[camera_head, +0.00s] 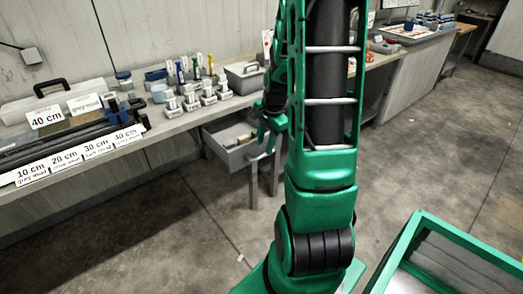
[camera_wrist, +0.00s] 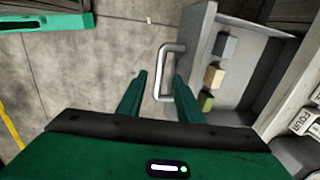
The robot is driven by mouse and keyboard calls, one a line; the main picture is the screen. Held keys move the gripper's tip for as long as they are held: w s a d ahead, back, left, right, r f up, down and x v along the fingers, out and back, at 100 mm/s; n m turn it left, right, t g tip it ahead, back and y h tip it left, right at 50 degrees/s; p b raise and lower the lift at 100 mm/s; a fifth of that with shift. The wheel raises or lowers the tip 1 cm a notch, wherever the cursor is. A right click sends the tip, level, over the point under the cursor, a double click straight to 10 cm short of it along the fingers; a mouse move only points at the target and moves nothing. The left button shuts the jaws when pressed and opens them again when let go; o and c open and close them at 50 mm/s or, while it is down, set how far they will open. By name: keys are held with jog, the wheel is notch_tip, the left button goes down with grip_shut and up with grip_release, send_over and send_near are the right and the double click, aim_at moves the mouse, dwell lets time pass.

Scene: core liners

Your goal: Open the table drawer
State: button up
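The grey table drawer (camera_head: 247,153) is pulled out from under the workbench. In the wrist view the open drawer (camera_wrist: 245,75) shows grey, tan and green blocks inside. Its metal bar handle (camera_wrist: 161,72) stands out from the front panel. My gripper (camera_wrist: 162,78) is open, with its two green fingers apart and the handle bar between the fingertips. A gap shows between the left finger and the bar; contact on the right side is unclear. In the head view my gripper (camera_head: 268,122) is at the drawer front, partly hidden by my arm.
The workbench (camera_head: 185,122) holds long dark core liners, length labels, small tools and a grey toolbox (camera_head: 243,78). A table leg (camera_head: 253,185) stands below the drawer. A green-framed bin (camera_head: 440,225) is at the lower right. The concrete floor before the drawer is clear.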

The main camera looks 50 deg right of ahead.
notch_tip(320, 180, up, 6)
jog(key=s, duration=0.1)
jog(key=shift+s+a, duration=0.1)
jog(key=shift+a, duration=0.05)
dwell(0.5)
jog(key=s+a+r+n+g, duration=0.1)
jog(key=s+a+r+n, duration=0.2)
jog(key=s+a+n, duration=0.3)
jog(key=s+a+r+n+g, duration=0.1)
jog(key=s+a+r+n, duration=0.3)
jog(key=s+a+n, duration=0.3)
jog(key=s+a, duration=0.1)
jog(key=s, duration=0.4)
jog(key=shift+s, duration=0.4)
jog(key=shift+w+a, duration=0.1)
jog(key=shift+w, duration=0.05)
